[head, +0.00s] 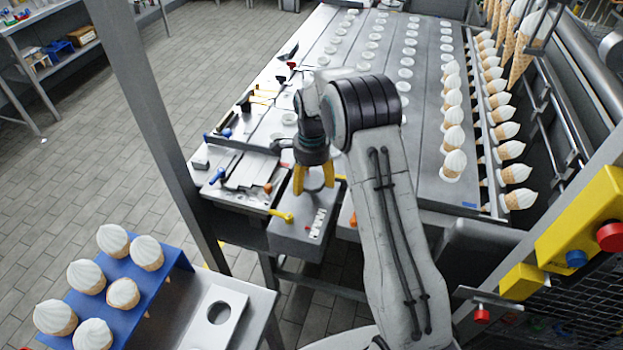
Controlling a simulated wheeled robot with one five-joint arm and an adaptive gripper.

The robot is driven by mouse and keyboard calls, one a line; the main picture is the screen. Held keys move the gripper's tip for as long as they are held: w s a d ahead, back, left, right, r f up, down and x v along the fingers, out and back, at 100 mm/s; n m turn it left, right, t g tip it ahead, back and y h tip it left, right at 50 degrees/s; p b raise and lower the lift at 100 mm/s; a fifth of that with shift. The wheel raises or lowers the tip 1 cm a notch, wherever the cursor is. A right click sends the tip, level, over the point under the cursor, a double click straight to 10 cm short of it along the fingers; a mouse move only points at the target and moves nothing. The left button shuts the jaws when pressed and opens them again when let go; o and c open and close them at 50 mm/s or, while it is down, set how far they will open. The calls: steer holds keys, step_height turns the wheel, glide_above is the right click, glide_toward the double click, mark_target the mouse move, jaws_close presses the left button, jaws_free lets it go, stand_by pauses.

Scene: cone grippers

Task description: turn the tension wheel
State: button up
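My gripper (315,188) points down over a grey box (290,236) at the near end of the long grey machine table. Its two yellow fingers are apart, with a gap between them and nothing visible held there. I cannot pick out a tension wheel for certain. A yellow handle (281,215) sits on the box just left of and below the fingers, and a row of small white pieces (318,222) lies right below them. An orange part (352,219) shows to the right, partly hidden by my arm.
White-topped cones stand in a row (453,138) on the table and in a rack (515,173) at right. A blue cone holder (133,308) stands at lower left. A slanted grey post (160,130) rises left of the table. A red button (611,237) sits at far right.

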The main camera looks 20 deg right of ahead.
steer(key=c, duration=0.6)
